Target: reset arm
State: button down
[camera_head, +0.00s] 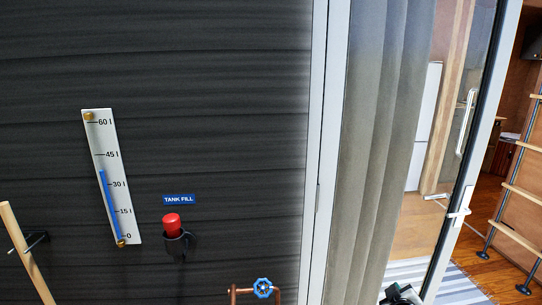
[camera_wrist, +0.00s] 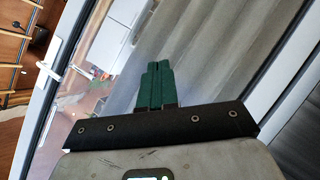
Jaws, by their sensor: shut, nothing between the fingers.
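My gripper (camera_wrist: 156,86) shows in the wrist view with its two green fingers together, shut and empty. Behind the fingers are a grey curtain and a glass door, with no object touching them. In the head view, a small dark and green part at the bottom edge, right of centre, looks like part of my arm; the rest of the arm is out of that view.
A dark slatted wall (camera_head: 210,80) bears a white level gauge (camera_head: 113,175), a red tank fill knob (camera_head: 172,224) and a blue valve wheel (camera_head: 263,288) on copper pipe. A glass door (camera_head: 462,190) with a white frame stands at right, beside a grey curtain (camera_head: 375,150).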

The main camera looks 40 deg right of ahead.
jog(key=s+a+f+g+y, duration=0.15)
jog(key=a+f+y, duration=0.25)
jog(key=a, duration=0.7)
jog(key=s+a+f+g+y, duration=0.1)
jog(key=s+a+f+y, duration=0.2)
jog(key=a, duration=0.9)
jog(key=s+a+n+g+y, duration=0.2)
jog(key=s+a+g+y, duration=0.1)
jog(key=s+a, duration=0.8)
jog(key=shift+a+r+g+y, duration=0.35)
jog(key=shift+a+y, duration=0.25)
jog(key=shift+a, duration=0.15)
